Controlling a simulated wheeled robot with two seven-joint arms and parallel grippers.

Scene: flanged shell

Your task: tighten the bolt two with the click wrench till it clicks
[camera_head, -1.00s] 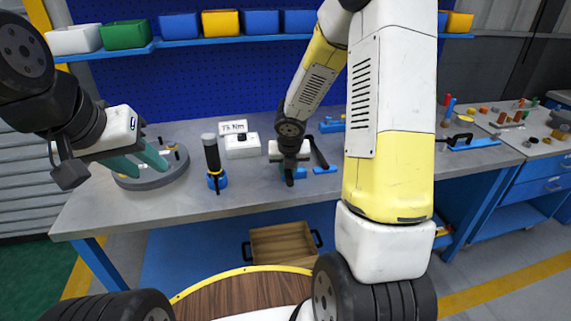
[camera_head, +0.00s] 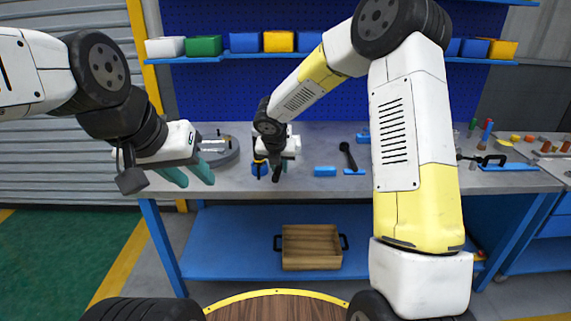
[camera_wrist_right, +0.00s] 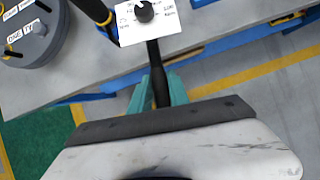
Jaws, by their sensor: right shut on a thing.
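My right gripper (camera_head: 277,168) is shut on a dark rod-like tool, which I take to be the click wrench (camera_wrist_right: 157,72). In the right wrist view the rod stands between the teal fingers (camera_wrist_right: 158,95); its far end is not clear. The round grey flanged shell (camera_head: 232,158) lies on the bench to the left, partly behind my left gripper. It also shows in the right wrist view (camera_wrist_right: 50,52), with white labels and dark bolt-like parts. I cannot tell which is bolt two. My left gripper (camera_head: 188,177) is open and empty, in front of the shell.
A black tool in a blue base (camera_head: 258,169) stands beside my right gripper. An empty blue holder (camera_head: 325,171) and a black tool (camera_head: 348,156) stand rightward. A wooden crate (camera_head: 311,247) sits below.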

